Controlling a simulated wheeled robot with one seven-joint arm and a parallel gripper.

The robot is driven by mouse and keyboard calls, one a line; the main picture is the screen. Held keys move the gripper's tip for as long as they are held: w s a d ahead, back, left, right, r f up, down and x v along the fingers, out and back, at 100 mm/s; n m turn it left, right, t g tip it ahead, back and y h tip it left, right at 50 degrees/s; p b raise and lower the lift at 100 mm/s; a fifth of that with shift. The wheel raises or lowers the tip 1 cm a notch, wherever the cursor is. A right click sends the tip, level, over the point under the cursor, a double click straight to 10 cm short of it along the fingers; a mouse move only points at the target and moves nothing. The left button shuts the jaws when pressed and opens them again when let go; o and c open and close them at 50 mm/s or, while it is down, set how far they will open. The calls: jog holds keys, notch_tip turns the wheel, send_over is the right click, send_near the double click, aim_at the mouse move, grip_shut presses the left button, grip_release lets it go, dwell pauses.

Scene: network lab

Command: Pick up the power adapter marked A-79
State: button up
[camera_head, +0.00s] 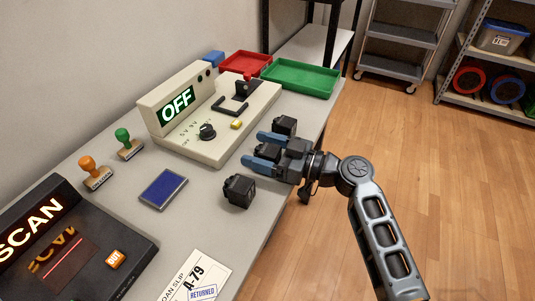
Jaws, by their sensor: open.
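Two black power adapters are on the table (108,148). The other adapter (284,125) is beside the far finger of my gripper. No marking can be read on either adapter. My gripper (262,149) is open, its blue fingers pointing left toward the power tester. I cannot tell whether it touches the far adapter. A loan slip (205,271) at the table's front reads A-79 and bears a RETURNED stamp.
A power tester (190,145) showing OFF stands behind my gripper. Red (245,64) and green (301,77) trays are at the far end. Left are a scanner (65,245), an ink pad (163,190), and orange (96,173) and green (128,143) stamps.

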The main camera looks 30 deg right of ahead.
jog(key=c, duration=1.2)
jog(key=shift+o, duration=0.2)
jog(key=shift+r, duration=0.1)
